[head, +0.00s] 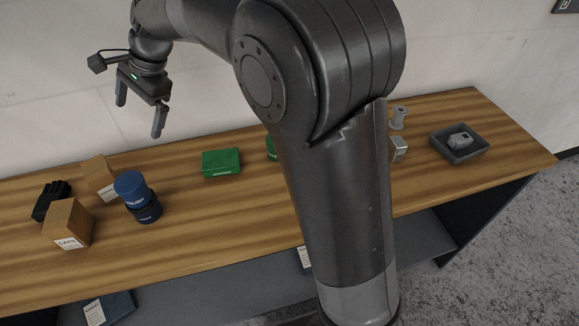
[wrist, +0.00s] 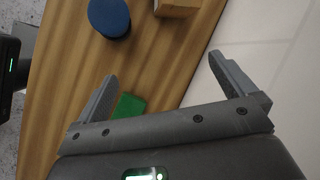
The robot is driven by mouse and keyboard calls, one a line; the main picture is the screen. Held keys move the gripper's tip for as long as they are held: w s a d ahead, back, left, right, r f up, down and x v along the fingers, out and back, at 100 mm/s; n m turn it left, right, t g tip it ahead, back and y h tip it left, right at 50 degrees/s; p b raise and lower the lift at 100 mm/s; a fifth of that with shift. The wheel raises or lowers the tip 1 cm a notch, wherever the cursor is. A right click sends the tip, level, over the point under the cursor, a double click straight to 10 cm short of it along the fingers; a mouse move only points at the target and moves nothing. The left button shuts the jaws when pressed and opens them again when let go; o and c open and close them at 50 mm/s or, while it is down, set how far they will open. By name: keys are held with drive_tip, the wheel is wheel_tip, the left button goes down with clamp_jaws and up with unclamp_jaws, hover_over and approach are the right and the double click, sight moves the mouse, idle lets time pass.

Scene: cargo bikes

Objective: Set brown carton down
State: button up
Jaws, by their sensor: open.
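Two brown cartons stand on the wooden table at the left in the head view. One carton (head: 69,225) with a white label is at the front; the other carton (head: 97,176) is behind it, near the wall. A brown carton, probably the rear one, is cut off at the top edge of the wrist view (wrist: 177,6). My gripper (head: 139,119) is open and empty, raised above the table near the wall, to the right of the cartons.
A blue canister (head: 133,196) stands right of the cartons, and black gloves (head: 48,200) lie left. A green box (head: 221,162) is mid-table. A grey tray (head: 460,151) holding a small part is at the right. My arm hides part of the table. Bare wood lies along the front.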

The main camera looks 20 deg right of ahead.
drive_tip(key=s+d+r+n+t+h, duration=0.1)
drive_tip(key=s+d+r+n+t, duration=0.15)
drive_tip(key=s+d, duration=0.55)
drive_tip(key=s+d+r+n+t+h, duration=0.1)
drive_tip(key=s+d+n, duration=0.3)
drive_tip(key=d, duration=0.8)
drive_tip(key=s+d+f+n+t+h, duration=0.2)
drive_tip(key=s+d+f, duration=0.3)
drive_tip(key=s+d, duration=0.5)
drive_tip(key=s+n+h, duration=0.1)
drive_tip(key=s, duration=0.2)
drive_tip(key=shift+s, duration=0.15)
